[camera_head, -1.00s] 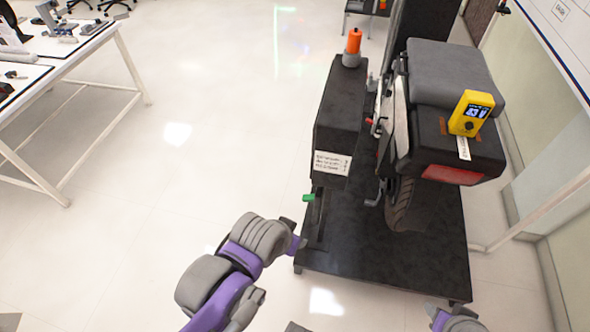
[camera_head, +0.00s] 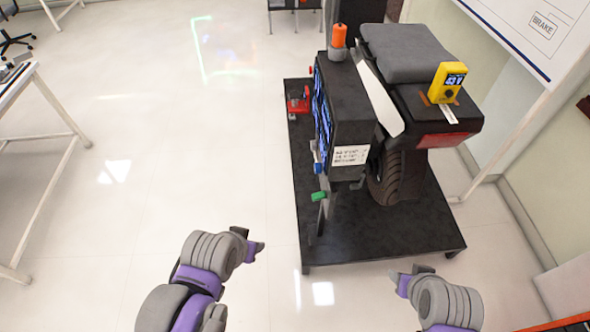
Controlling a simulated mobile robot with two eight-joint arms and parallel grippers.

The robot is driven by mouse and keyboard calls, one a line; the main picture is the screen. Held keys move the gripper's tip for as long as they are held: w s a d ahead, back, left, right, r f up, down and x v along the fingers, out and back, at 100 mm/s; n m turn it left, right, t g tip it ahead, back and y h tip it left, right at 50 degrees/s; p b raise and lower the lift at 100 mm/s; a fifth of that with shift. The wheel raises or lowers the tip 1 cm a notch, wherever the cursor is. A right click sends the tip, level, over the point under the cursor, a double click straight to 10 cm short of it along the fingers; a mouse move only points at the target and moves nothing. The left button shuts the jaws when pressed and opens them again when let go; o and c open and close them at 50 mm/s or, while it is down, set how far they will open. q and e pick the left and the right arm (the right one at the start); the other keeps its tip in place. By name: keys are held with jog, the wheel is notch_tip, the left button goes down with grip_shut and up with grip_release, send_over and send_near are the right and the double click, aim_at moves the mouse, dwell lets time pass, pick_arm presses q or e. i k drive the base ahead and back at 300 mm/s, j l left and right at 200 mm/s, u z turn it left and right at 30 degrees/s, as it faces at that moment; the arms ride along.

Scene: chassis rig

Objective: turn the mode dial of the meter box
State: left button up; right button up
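The yellow meter box (camera_head: 447,83) stands on the black rear part of the chassis rig, with a lit screen at its top and a small dark round dial (camera_head: 448,93) below the screen. My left gripper (camera_head: 256,248) is low at the front left of the rig, over the floor, apart from everything. My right gripper (camera_head: 398,272) is near the front edge of the rig's base, well below the meter box, touching nothing visible. Both grippers seem empty; their finger gaps are too small to make out.
The rig's black base (camera_head: 385,243) stands on open floor. A dark box (camera_head: 348,118) with an orange-capped part (camera_head: 338,42) and a green-tipped lever (camera_head: 319,196) stands left of the wheel (camera_head: 398,180). A white board (camera_head: 530,30) is at upper right. A table (camera_head: 40,100) is far left.

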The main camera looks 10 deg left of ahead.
aim_at(318, 168)
jog(key=j, duration=1.05)
jog(key=i+j, duration=0.1)
jog(key=j, duration=0.25)
jog(key=i+j+z, duration=0.1)
jog(key=j, duration=0.2)
jog(key=i+j, duration=0.15)
jog(key=j, duration=0.2)
jog(key=i+l, duration=0.1)
jog(key=i, duration=0.45)
